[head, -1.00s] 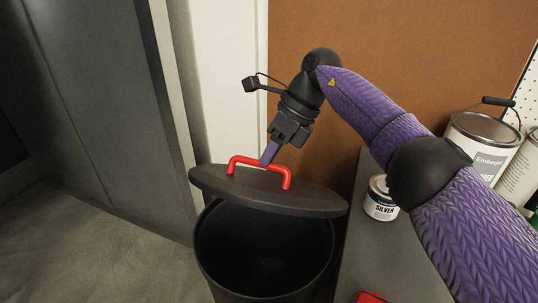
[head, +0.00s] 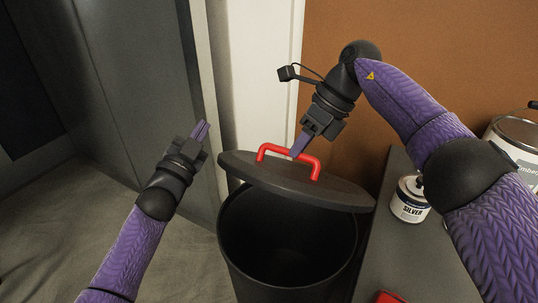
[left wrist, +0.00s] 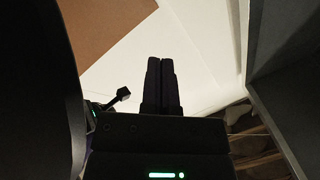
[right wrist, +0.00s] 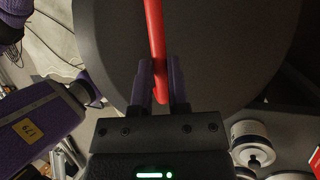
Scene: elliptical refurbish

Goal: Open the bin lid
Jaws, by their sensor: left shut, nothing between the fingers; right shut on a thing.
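The black round bin (head: 275,240) stands on the floor, its dark inside showing at the front. Its dark lid (head: 335,192) is raised and tilted above the rear of the opening. My right gripper (head: 298,152) is shut on the lid's red handle (head: 314,165). In the right wrist view the handle (right wrist: 154,35) runs between the fingers (right wrist: 159,85), with the lid (right wrist: 220,40) behind it. My left gripper (head: 202,130) is shut and empty, left of the lid and apart from it. Its closed fingers show in the left wrist view (left wrist: 161,85).
A grey surface (head: 395,250) right of the bin holds a small paint tin labelled SILVER (head: 411,200), a large can (head: 515,140) and a red item (head: 390,297). A grey cabinet (head: 130,80) stands behind left. Floor (head: 40,220) at left is clear.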

